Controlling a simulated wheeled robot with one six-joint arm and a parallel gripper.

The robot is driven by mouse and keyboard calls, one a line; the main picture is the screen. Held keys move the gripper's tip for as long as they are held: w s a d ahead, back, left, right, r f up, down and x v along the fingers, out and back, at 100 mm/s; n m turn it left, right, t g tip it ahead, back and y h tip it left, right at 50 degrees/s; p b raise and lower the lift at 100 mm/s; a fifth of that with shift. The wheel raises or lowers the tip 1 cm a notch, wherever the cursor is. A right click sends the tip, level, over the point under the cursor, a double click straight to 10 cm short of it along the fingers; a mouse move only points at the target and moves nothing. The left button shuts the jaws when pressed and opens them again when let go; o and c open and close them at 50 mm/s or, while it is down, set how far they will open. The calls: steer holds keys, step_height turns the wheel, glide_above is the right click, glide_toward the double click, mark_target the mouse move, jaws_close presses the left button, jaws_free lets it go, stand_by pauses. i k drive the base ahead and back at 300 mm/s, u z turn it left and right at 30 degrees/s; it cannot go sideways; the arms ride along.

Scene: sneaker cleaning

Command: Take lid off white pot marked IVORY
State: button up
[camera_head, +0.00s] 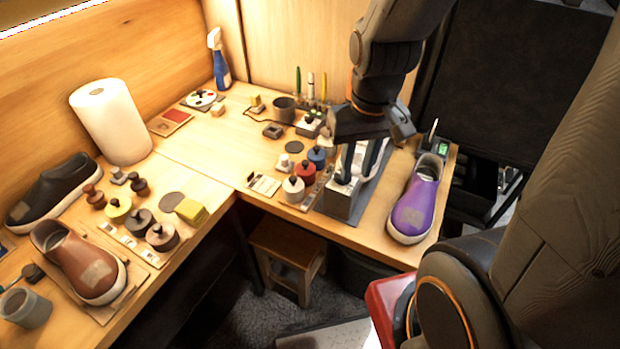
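A whitish pot (292,190) with a dark-knobbed lid on it stands near the front edge of the right-hand table. It is the front one of a short row, with a red pot (305,174) and a blue pot (317,157) behind it. The writing on the label cards is too small to read, so I cannot confirm IVORY. My gripper (360,174) points down to the right of the row, apart from the whitish pot. Its two fingers are spread, with nothing seen between them. They are over or in front of a grey metal box (342,204), whose contact with them is unclear.
A purple sneaker (416,204) stands right of the metal box. A label card (263,185) lies left of the pots. Brushes and a dark cup (284,108) stand behind. The left table holds more pots, a brown shoe (80,262) and a paper roll (112,122).

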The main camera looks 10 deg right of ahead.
mark_target(293, 184)
steer(key=u, duration=0.4)
steer(key=k, duration=1.1)
steer(key=u, duration=0.95)
steer(key=i, duration=0.7)
steer(key=z, duration=0.5)
steer(key=i, duration=0.65)
steer(key=z, duration=0.45)
